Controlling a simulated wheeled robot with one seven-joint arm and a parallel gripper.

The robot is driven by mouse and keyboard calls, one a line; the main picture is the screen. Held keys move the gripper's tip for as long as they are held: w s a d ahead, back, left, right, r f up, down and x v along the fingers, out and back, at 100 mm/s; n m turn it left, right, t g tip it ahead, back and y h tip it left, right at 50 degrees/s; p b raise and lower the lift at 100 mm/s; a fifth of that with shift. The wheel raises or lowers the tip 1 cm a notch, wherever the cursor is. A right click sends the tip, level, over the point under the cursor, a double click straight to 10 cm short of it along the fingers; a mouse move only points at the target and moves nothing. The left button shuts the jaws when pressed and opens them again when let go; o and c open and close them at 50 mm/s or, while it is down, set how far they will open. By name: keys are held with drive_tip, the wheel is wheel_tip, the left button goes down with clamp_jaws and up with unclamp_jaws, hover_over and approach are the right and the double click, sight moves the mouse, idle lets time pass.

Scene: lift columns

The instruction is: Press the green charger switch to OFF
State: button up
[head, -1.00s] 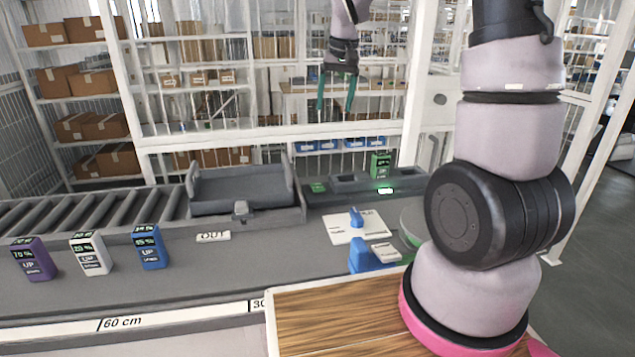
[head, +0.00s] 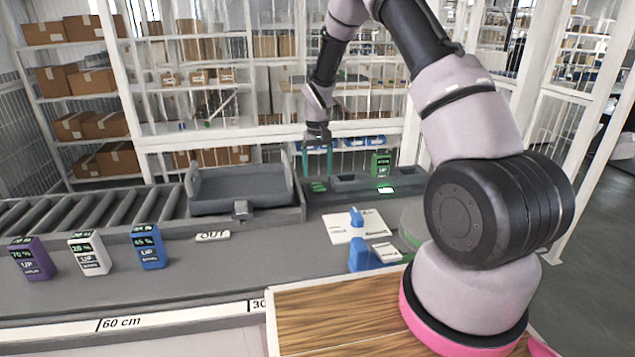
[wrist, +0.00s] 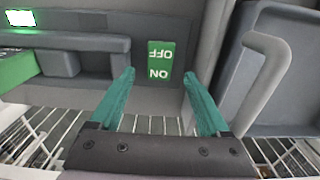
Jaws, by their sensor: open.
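The green charger switch (wrist: 160,62) shows in the wrist view as a small green plate with OFF and ON lettering, upside down there. It is set in a grey panel ahead of my fingertips. In the head view the switch (head: 319,187) is a small green patch at the left end of the charger unit (head: 345,197). My gripper (head: 317,174) hangs over that end, fingers pointing down. In the wrist view my gripper (wrist: 158,77) has its two teal fingers apart with nothing between them. The fingers look apart from the switch.
A glowing indicator (head: 386,190) and a green battery (head: 381,164) are on the charger's right. A grey tray (head: 240,206) with a raised handle lies close to its left. Purple (head: 34,260), white (head: 90,254) and blue (head: 148,247) batteries stand on the counter.

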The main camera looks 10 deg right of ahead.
sight(317, 185)
wheel_tip(317, 185, down, 5)
idle(0.3)
